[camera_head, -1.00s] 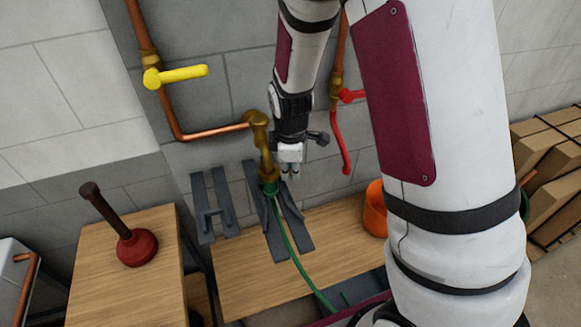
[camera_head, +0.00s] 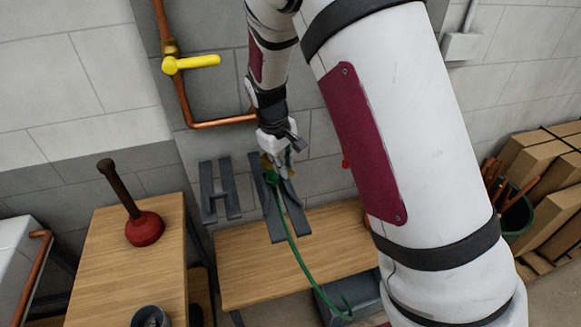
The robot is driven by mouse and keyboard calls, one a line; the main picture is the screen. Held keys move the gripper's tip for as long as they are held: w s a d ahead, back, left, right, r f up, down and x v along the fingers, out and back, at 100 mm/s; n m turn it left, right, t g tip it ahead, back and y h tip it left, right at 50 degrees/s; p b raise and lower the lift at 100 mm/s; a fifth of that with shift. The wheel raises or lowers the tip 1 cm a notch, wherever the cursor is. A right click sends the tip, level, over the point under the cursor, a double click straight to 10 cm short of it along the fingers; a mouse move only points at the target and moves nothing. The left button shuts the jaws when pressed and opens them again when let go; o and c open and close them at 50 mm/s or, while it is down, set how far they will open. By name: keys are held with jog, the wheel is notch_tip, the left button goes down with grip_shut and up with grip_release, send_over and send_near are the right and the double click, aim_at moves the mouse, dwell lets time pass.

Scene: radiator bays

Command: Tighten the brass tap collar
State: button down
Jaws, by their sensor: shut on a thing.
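The brass tap shows only as a small bit of brass (camera_head: 265,161) beside my gripper; my wrist hides most of its body. A green hose (camera_head: 290,238) hangs from a green fitting (camera_head: 271,177) just under the brass and curves down past the bench. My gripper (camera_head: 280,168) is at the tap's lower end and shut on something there. The brass tap collar itself is hidden, so the exact grip cannot be made out. A copper pipe (camera_head: 222,122) runs along the wall to the tap.
A yellow-handled valve (camera_head: 198,62) is on the wall pipe at upper left. A red plunger (camera_head: 145,228) stands on the left wooden box. Cardboard boxes (camera_head: 560,215) and a green bucket (camera_head: 515,212) are at right.

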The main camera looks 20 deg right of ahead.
jog(key=shift+s+a+m+g, duration=0.15)
jog(key=shift+a+m, duration=0.35)
jog(key=shift+m, duration=0.45)
jog(key=shift+a+m+g, duration=0.2)
jog(key=shift+a+m, duration=0.25)
jog(key=shift+m, duration=0.55)
jog(key=shift+s+a+m+g, duration=0.15)
jog(key=shift+a+m, duration=0.35)
jog(key=shift+m, duration=0.45)
jog(key=shift+w+r, duration=0.1)
jog(key=c, duration=1.5)
grip_release()
jog(key=shift+c, duration=0.2)
notch_tip(320, 180, up, 12)
jog(key=a, duration=0.2)
jog(key=shift+a, duration=0.2)
